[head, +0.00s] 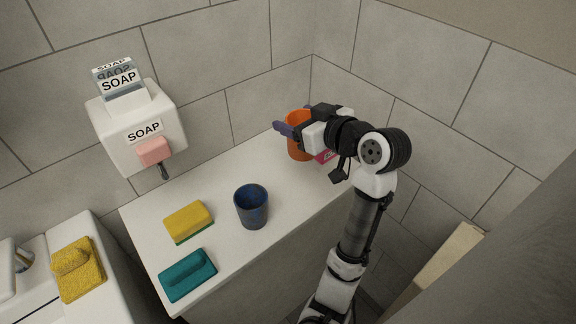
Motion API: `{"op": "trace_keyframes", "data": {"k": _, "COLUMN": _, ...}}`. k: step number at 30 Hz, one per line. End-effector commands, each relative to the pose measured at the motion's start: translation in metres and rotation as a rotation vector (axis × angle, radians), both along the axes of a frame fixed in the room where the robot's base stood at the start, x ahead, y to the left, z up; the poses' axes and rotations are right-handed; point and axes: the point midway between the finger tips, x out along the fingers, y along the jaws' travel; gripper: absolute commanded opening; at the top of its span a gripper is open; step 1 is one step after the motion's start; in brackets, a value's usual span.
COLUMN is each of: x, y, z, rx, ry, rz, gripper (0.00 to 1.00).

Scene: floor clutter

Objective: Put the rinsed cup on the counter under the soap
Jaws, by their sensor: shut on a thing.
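A white soap dispenser (138,122) labelled SOAP hangs on the wall at the left. The white counter (212,178) runs below and to its right. A dark blue cup (251,212) stands upright on the counter, right of the dispenser. An orange cup (298,151) is at the counter's far end by the corner. My gripper (292,122) is shut on the orange cup, its purple fingers near the rim. The cup is partly hidden by my gripper, and I cannot tell whether it touches the counter. Which cup is rinsed does not show.
A yellow sponge (188,221) and a teal block (187,275) lie on the near left counter. A pink item (325,156) is partly hidden beside the orange cup. A yellow cloth or sponge (78,268) lies on the separate white surface at left. Counter between blue and orange cups is clear.

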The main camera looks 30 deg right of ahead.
Motion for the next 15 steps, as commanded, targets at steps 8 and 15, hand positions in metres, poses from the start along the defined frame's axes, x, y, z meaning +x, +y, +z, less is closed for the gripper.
{"op": "trace_keyframes", "data": {"k": 8, "x": 0.0, "y": 0.0, "z": -0.066, "rx": 0.006, "ry": 0.003, "rz": -0.001, "gripper": 0.44}}
{"op": "trace_keyframes", "data": {"k": 15, "x": 0.0, "y": 0.0, "z": -0.1, "rx": 0.0, "ry": -0.001, "rz": -0.001, "gripper": 0.44}}
